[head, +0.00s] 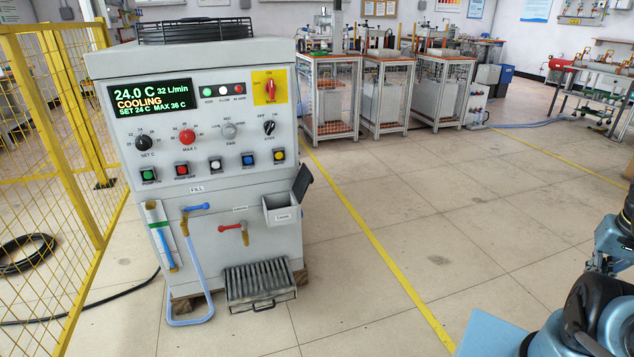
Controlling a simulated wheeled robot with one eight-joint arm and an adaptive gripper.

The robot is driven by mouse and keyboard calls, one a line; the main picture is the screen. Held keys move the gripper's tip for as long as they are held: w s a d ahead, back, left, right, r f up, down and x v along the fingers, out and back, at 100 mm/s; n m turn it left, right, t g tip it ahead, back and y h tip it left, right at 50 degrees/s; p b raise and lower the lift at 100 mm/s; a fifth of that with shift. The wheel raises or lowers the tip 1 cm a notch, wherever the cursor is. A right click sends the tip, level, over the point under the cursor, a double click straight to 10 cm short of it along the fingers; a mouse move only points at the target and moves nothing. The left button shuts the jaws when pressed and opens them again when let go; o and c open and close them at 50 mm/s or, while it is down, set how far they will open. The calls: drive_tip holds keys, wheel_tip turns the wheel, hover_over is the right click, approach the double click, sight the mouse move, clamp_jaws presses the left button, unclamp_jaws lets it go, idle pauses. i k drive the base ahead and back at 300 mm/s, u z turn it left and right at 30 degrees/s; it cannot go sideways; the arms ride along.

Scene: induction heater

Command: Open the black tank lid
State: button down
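A small light-grey tank box (281,213) with a label sticks out from the lower right front of the grey cooling cabinet (240,225). Its black lid (303,182) stands raised and tilted at the right side of the box, and the top of the box looks uncovered. Parts of my blue and black arm show at the right edge, well apart from the cabinet. I cannot make out my gripper's fingers in this view, and nothing of mine touches the lid.
A red-handled valve (234,229), a blue-handled valve (196,207) and a looped hose (192,321) are left of the tank. A slatted grille (260,284) juts out below. A yellow mesh fence (75,110) stands at left. The floor right of the cabinet is clear.

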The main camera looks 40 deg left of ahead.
sight(304, 177)
drive_tip(key=u, duration=0.5)
drive_tip(key=k, duration=1.1)
drive_tip(key=u, duration=0.55)
drive_tip(key=i, duration=1.7)
drive_tip(key=z, duration=0.25)
